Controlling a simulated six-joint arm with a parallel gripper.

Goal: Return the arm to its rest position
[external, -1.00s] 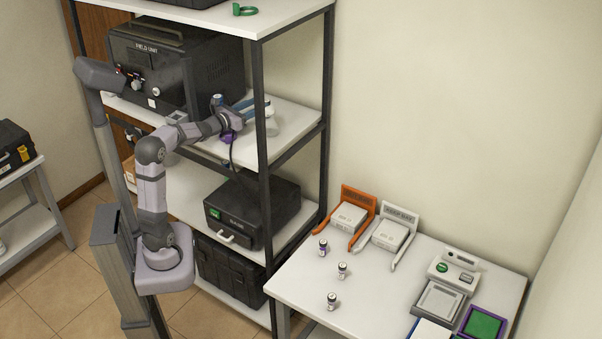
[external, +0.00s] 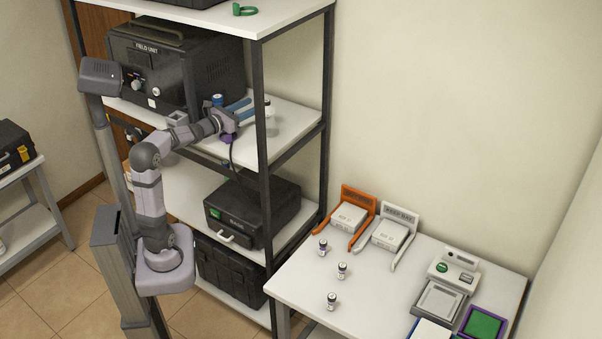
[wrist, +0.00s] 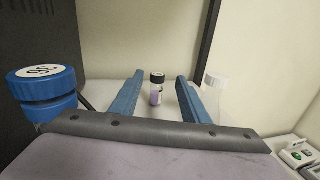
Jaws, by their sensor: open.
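My gripper (external: 246,109) is open, with two blue fingers, held over the middle shelf of the rack in the external view. In the wrist view the blue fingers of my gripper (wrist: 160,96) are spread apart with nothing held between them. A small vial (wrist: 157,88) with a black cap and purple contents stands beyond them, seen through the gap. A blue-capped jar (wrist: 44,92) stands close on the left in the wrist view. The blue cap also shows beside my gripper in the external view (external: 217,100).
The rack's dark post (external: 262,150) stands close to my wrist. The black field unit (external: 175,65) is behind my arm. A clear flask (wrist: 214,91) is right of the fingers. The lower table (external: 310,285) holds several vials and devices.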

